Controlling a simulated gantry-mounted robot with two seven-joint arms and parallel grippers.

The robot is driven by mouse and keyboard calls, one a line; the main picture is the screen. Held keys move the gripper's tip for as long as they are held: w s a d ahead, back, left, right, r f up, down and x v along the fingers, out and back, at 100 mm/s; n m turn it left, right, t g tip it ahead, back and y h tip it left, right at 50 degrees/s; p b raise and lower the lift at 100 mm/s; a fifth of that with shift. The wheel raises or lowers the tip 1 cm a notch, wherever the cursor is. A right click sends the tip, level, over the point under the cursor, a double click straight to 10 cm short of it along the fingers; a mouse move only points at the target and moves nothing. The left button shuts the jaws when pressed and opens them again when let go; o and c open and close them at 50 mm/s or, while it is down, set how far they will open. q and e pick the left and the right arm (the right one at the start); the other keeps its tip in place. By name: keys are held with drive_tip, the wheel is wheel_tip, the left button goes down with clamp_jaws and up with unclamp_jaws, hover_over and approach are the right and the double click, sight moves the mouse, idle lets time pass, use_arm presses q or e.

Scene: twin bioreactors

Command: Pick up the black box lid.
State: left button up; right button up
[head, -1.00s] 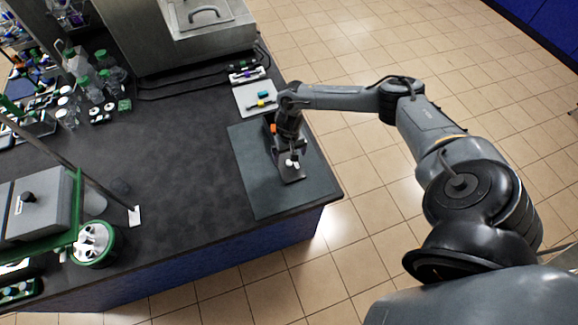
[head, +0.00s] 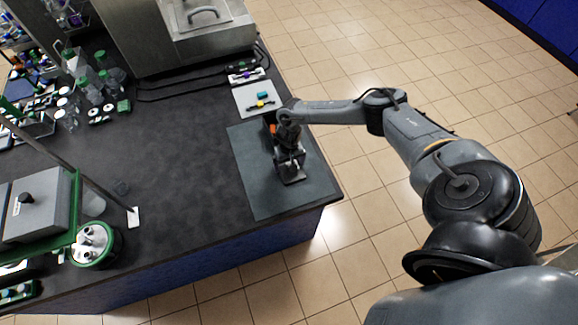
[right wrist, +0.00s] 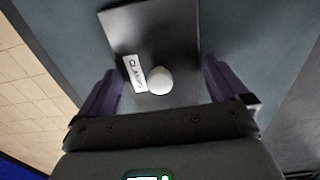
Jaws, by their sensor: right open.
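The black box lid (right wrist: 165,35) shows in the right wrist view, flat and dark, with a white round knob (right wrist: 159,80) and a white label reading "CLAMPS" (right wrist: 135,75). In the head view the lid (head: 291,176) lies over the dark mat, partly hidden by my right gripper (head: 289,158). In the right wrist view the right gripper (right wrist: 170,88) is open, its two purple-grey fingers on either side of the lid and knob. I cannot tell whether the fingers touch the lid. My left gripper is not in view.
The dark mat (head: 255,195) lies at the bench's right corner, close to the edge. A white tray (head: 245,97) with small coloured items lies behind it. The bench middle (head: 180,150) is clear. A green-rimmed container (head: 95,243) stands at the front left.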

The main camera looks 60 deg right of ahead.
drive_tip(key=c, duration=0.7)
drive_tip(key=shift+r, duration=0.15)
